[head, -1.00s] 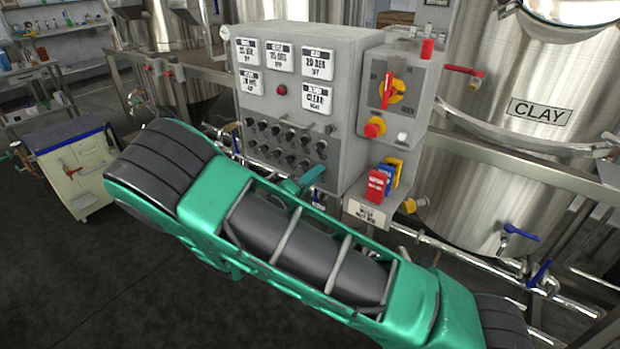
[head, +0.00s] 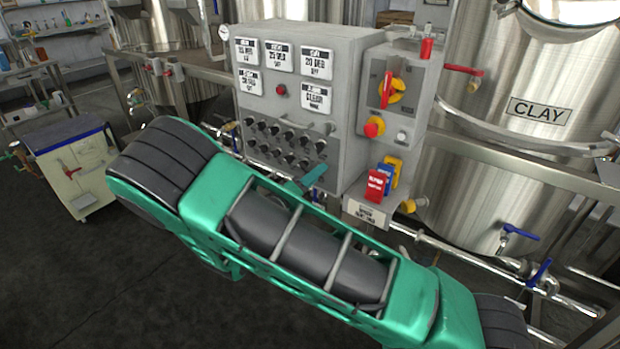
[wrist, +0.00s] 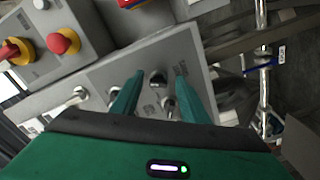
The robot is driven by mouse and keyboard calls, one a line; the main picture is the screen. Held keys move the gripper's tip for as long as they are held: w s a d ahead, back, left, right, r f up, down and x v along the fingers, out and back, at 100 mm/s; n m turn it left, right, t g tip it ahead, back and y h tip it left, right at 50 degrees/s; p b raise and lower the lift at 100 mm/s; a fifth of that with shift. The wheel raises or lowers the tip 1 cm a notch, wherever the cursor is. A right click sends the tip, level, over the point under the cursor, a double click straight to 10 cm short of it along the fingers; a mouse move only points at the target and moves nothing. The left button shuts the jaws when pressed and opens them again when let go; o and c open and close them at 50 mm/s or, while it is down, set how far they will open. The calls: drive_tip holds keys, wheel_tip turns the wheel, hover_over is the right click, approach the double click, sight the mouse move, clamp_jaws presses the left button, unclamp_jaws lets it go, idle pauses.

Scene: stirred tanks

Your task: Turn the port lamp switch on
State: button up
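The grey control panel (head: 296,185) carries rows of small black switches (head: 290,140) below its displays. Their labels are too small to read, so I cannot tell which one is the port lamp switch. My teal gripper (head: 308,181) is at the lower right of these rows in the head view, partly hidden by my arm. In the wrist view my gripper (wrist: 159,73) is open, its two fingers apart over the panel face. A dark switch (wrist: 158,79) with a metal lever (wrist: 169,103) shows between the fingers. I cannot tell whether either finger touches it.
A steel tank marked CLAY (head: 538,110) and pipes stand further right. A bar handle (head: 312,127) sticks out above the switches.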

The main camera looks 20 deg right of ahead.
drive_tip(key=shift+a+r, duration=0.1)
drive_tip(key=v, duration=1)
drive_tip(key=shift+s+a, duration=0.15)
drive_tip(key=shift+a, duration=0.1)
